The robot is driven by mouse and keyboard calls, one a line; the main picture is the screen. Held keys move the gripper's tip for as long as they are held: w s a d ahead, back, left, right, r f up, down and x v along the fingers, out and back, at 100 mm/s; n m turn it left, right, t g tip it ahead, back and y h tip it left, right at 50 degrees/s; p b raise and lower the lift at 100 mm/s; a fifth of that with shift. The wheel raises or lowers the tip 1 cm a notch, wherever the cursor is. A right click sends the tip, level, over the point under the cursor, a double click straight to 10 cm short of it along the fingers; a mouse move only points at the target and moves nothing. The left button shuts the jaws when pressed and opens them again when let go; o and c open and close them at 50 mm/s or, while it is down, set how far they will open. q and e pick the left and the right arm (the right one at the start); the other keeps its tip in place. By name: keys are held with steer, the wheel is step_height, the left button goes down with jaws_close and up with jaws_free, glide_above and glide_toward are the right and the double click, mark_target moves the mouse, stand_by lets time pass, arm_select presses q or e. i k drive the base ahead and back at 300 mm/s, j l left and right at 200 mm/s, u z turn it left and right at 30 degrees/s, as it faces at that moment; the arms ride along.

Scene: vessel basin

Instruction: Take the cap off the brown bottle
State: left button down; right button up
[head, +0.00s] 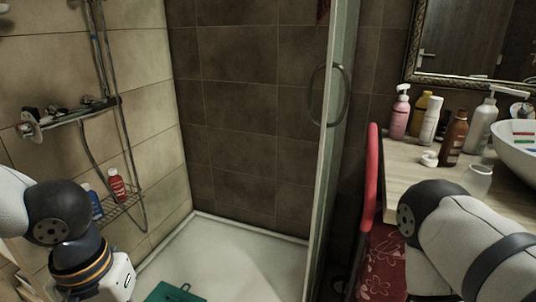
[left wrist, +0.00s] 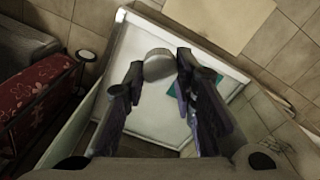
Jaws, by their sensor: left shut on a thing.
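The brown bottle (head: 453,138) stands upright on the wooden counter at the right in the head view, among other bottles. Whether a cap sits on its top is too small to tell. My left gripper (left wrist: 160,68) shows in the left wrist view, shut on a short, round, grey-beige thing (left wrist: 158,64) that looks like a cap. The hand is over the shower area, well away from the bottle. In the head view its fingers are out of the picture. My right arm reaches in at the lower right, but its gripper is not in view.
The counter (head: 405,172) also holds a pink pump bottle (head: 400,116), a white pump bottle (head: 481,126), a low white jar (head: 429,159) and a white basin (head: 518,150). A glass shower door and red chair (head: 370,180) stand left of it. A green mat (head: 174,292) lies on the shower tray (head: 225,255).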

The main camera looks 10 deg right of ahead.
mark_target(457, 130)
steer(key=l+z, duration=0.55)
steer(key=l, duration=0.3)
steer(key=i+l+z, duration=0.15)
steer(key=l+z, duration=0.15)
steer(key=i+l+z, duration=0.1)
steer(key=l+z, duration=0.15)
steer(key=l, duration=0.2)
steer(key=i+l+z, duration=0.15)
steer(key=l+z, duration=0.15)
steer(key=l, duration=0.1)
